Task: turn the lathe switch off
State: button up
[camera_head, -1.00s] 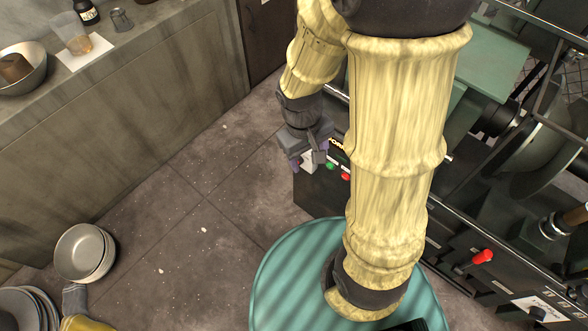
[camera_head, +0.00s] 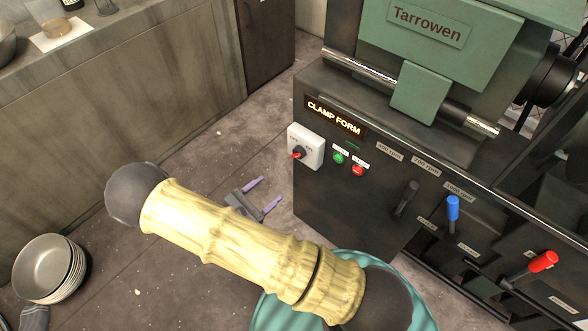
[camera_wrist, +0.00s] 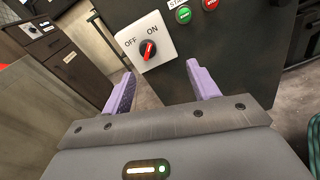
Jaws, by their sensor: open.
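The lathe switch (camera_head: 306,147) is a white square plate with a dark knob and a red mark, on the left of the lathe's dark front (camera_head: 335,205). In the wrist view the switch (camera_wrist: 148,42) shows OFF at its left and ON at its right. The red mark leans up toward ON there. My gripper (camera_head: 272,189) is open and empty, lower left of the switch in the head view. In the wrist view my gripper (camera_wrist: 160,70) has two purple fingers spread, with the switch ahead between and above them. The fingers appear apart from it.
A lit CLAMP FORM sign (camera_head: 334,116) sits above a green button (camera_head: 339,158) and a red button (camera_head: 358,170), right of the switch. Black, blue (camera_head: 453,208) and red levers (camera_head: 543,261) stand farther right. Stacked bowls (camera_head: 48,268) are at lower left. Floor is clear between.

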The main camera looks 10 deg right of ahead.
aim_at(295, 156)
jog(key=shift+w+a+f+n+t+y, duration=0.15)
jog(key=shift+a+f+n+t, duration=0.25)
jog(key=shift+a+f+t, duration=0.15)
jog(key=shift+w+a+f+n+t+y, duration=0.15)
jog(key=shift+a+f+n+t, duration=0.3)
jog(key=shift+f+t, duration=0.1)
jog(key=b+x, duration=0.2)
jog(key=x, duration=1.5)
jog(key=shift+w+d, duration=0.2)
jog(key=c, duration=1)
